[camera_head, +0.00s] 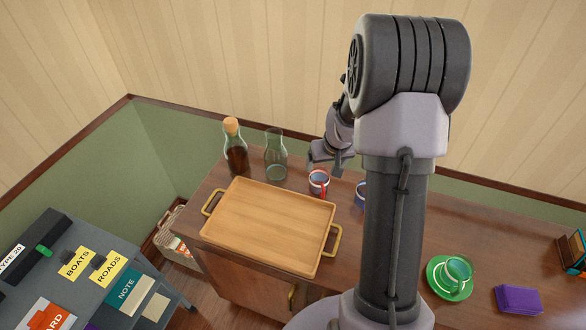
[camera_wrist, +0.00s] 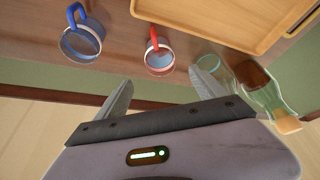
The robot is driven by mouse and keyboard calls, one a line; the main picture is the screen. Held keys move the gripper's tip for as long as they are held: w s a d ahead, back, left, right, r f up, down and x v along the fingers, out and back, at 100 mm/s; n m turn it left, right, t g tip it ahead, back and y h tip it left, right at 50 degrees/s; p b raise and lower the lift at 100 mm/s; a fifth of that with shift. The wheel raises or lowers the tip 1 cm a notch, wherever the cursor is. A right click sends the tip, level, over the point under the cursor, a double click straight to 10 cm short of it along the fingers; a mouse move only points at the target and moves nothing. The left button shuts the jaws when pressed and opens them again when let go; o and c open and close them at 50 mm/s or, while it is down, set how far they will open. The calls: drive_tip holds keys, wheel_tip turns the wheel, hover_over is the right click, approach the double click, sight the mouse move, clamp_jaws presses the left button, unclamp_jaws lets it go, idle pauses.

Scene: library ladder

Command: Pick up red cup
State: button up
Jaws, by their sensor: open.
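The red cup (camera_head: 318,184) stands upright on the brown cabinet top, just right of the wooden tray's back right corner. In the wrist view the red cup (camera_wrist: 158,58) shows a pale body and a red handle, between and beyond my fingertips. My gripper (camera_wrist: 165,92) is open and empty, apart from the cup. In the head view my gripper (camera_head: 328,166) hangs behind and slightly above the red cup, partly hidden by my wrist.
A blue cup (camera_wrist: 83,42) stands beside the red cup; my arm partly hides it in the head view. A glass carafe (camera_head: 276,156) and a corked bottle (camera_head: 235,150) stand left. The wooden tray (camera_head: 325,238) lies in front.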

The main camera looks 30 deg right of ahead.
sight(319, 179)
drive_tip(key=b+x, duration=0.3)
drive_tip(key=x, duration=1.1)
drive_tip(key=shift+s+f+b, duration=0.15)
drive_tip(key=shift+f+b, duration=0.05)
drive_tip(key=shift+b, duration=0.1)
drive_tip(key=shift+r, duration=0.1)
drive_tip(key=shift+c, duration=0.2)
drive_tip(key=c, duration=1.6)
